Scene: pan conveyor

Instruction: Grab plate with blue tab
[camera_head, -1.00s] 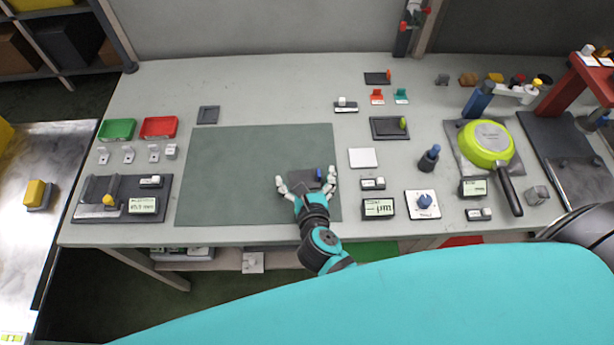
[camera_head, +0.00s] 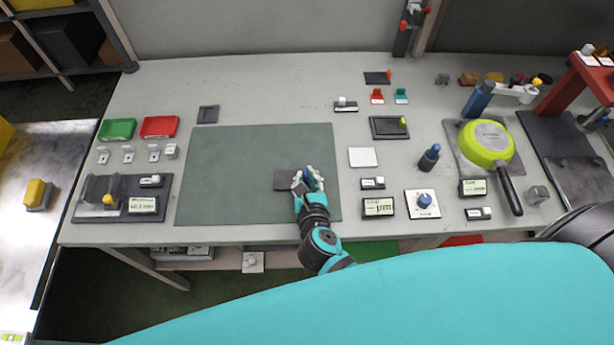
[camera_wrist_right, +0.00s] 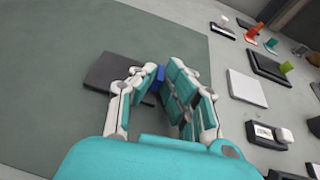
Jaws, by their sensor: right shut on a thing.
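The dark plate (camera_head: 284,180) lies on the green mat (camera_head: 240,160), near the mat's front right part. My right gripper (camera_head: 308,176) is over the plate's right end, with its fingers closed around the blue tab. In the right wrist view the dark plate (camera_wrist_right: 112,72) sticks out to the left of the fingers. The blue tab (camera_wrist_right: 158,76) shows between the fingertips of my right gripper (camera_wrist_right: 162,78). The tab is mostly hidden by the fingers in the head view. My left gripper is not in view.
A white square pad (camera_head: 362,157) and small gauges lie right of the mat. A green pan (camera_head: 487,143) stands further right. Red (camera_head: 159,127) and green (camera_head: 116,129) trays are at the left. Most of the mat is clear.

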